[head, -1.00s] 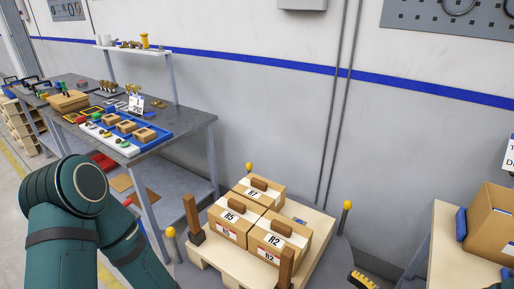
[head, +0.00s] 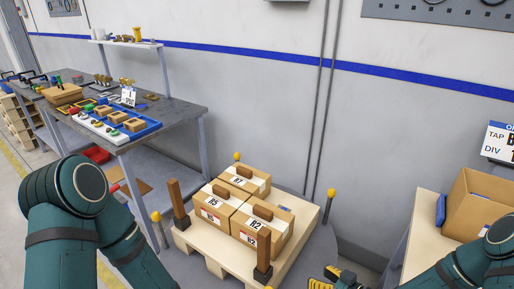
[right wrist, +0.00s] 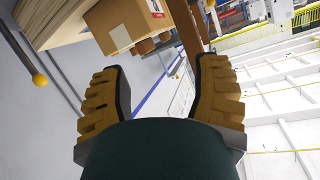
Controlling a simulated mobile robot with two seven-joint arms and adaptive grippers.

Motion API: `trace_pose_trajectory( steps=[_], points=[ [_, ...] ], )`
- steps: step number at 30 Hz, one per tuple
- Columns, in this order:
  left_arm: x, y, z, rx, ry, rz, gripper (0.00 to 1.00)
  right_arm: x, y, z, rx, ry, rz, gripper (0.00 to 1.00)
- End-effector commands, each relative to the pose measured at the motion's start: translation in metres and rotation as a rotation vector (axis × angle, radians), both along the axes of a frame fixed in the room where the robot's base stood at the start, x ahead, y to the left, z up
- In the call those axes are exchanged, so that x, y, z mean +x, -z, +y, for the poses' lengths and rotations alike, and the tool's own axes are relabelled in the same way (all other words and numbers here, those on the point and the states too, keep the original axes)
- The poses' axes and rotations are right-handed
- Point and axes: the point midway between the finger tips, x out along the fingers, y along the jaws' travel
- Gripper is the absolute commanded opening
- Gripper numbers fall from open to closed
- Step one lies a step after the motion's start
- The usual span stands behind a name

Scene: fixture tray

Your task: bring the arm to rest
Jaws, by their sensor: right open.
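My right gripper (head: 334,280) shows at the bottom edge of the head view, right of the pallet, with yellow ridged fingers partly cut off. In the right wrist view its two fingers (right wrist: 160,85) stand wide apart with nothing between them. My right forearm enters at the lower right of the head view. My left arm's teal links fill the lower left; its gripper is out of view.
A wooden pallet (head: 212,254) holds cartons labelled R5 (head: 213,212), R2 (head: 254,238) and R7 (head: 258,185), between brown posts and yellow-topped poles. A workbench (head: 181,113) with a blue tray (head: 150,129) stands left. An open carton (head: 467,205) sits right.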

Motion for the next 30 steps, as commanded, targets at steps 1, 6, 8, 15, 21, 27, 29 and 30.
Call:
trace_pose_trajectory(
  steps=[1, 6, 8, 15, 21, 27, 29, 30],
  points=[
    [0.0, 0.011, 0.0, -0.001, 0.002, 0.0, 0.63, 0.0, 0.015, 0.014, -0.014, 0.02, 0.076, 0.62],
    [0.0, 0.029, 0.0, 0.0, 0.004, -0.001, 0.63, -0.017, 0.053, 0.043, -0.072, 0.121, 0.36, 0.62],
    [0.0, 0.036, 0.0, 0.0, 0.005, -0.001, 0.63, -0.028, 0.065, 0.052, -0.096, 0.157, 0.463, 0.62],
    [0.001, 0.058, 0.0, 0.0, 0.008, -0.003, 0.63, -0.09, 0.1, 0.078, -0.183, 0.292, 0.84, 0.62],
    [0.001, 0.066, 0.0, 0.0, 0.01, -0.004, 0.63, -0.124, 0.107, 0.086, -0.219, 0.365, 1.005, 0.62],
    [0.001, 0.066, -0.001, 0.0, 0.01, -0.004, 0.63, -0.13, 0.107, 0.087, -0.223, 0.381, 1.037, 0.62],
    [0.001, 0.066, 0.0, 0.0, 0.01, -0.004, 0.63, -0.13, 0.107, 0.087, -0.222, 0.382, 1.036, 0.62],
    [0.001, 0.066, -0.001, 0.0, 0.01, -0.004, 0.63, -0.13, 0.107, 0.087, -0.222, 0.382, 1.035, 0.62]
  ],
)
